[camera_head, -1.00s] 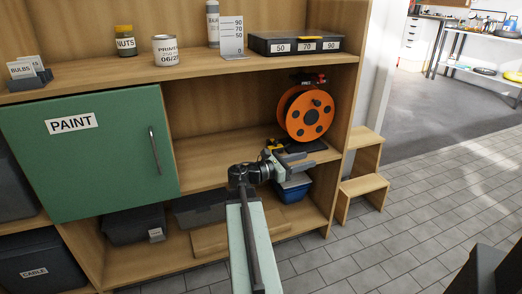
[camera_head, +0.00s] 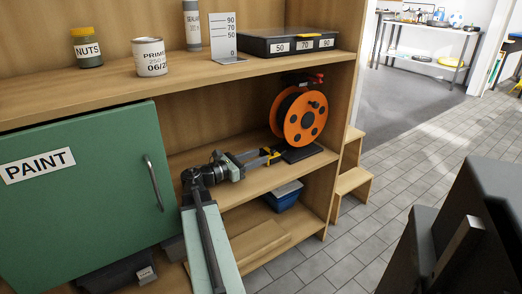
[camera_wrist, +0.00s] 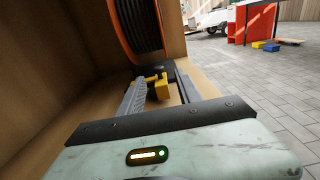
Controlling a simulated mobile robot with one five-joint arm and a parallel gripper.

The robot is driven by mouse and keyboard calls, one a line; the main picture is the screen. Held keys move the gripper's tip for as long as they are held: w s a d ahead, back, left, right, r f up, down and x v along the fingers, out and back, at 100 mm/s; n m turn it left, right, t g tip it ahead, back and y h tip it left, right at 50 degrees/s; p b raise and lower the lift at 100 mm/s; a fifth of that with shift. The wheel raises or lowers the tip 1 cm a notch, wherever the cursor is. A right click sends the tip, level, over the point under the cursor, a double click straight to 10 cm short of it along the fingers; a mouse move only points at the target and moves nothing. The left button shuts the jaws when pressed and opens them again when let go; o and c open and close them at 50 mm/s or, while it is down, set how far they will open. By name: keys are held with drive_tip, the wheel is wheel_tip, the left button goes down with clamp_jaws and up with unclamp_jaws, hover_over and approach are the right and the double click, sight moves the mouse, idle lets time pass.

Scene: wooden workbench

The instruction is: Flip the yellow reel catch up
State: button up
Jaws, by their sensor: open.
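The orange cable reel (camera_head: 300,122) stands on its dark base (camera_head: 304,154) on the middle shelf. The yellow catch (camera_head: 270,154) sits low at the reel's left side. In the wrist view the yellow catch (camera_wrist: 163,91) lies between my two fingers, with the reel's dark drum and orange rim (camera_wrist: 122,33) beyond it. My gripper (camera_head: 264,155) is open, low over the shelf, and points right toward the reel. It also shows in the wrist view (camera_wrist: 160,82), one finger on each side of the catch. I cannot tell whether either finger touches it.
The upper shelf (camera_head: 190,75) passes above my arm and carries a paint can, a jar and a black case (camera_head: 288,42). The green PAINT door (camera_head: 80,190) is at left. A blue bin (camera_head: 284,197) sits below. The cupboard's right side panel stands close behind the reel.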

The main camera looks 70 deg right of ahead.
sight(272, 150)
drive_tip(key=shift+d, duration=0.2)
drive_tip(key=x, duration=0.7)
drive_tip(key=shift+d, duration=0.15)
drive_tip(key=shift+w, duration=0.1)
clamp_jaws()
drive_tip(key=shift+w, duration=0.15)
idle(0.8)
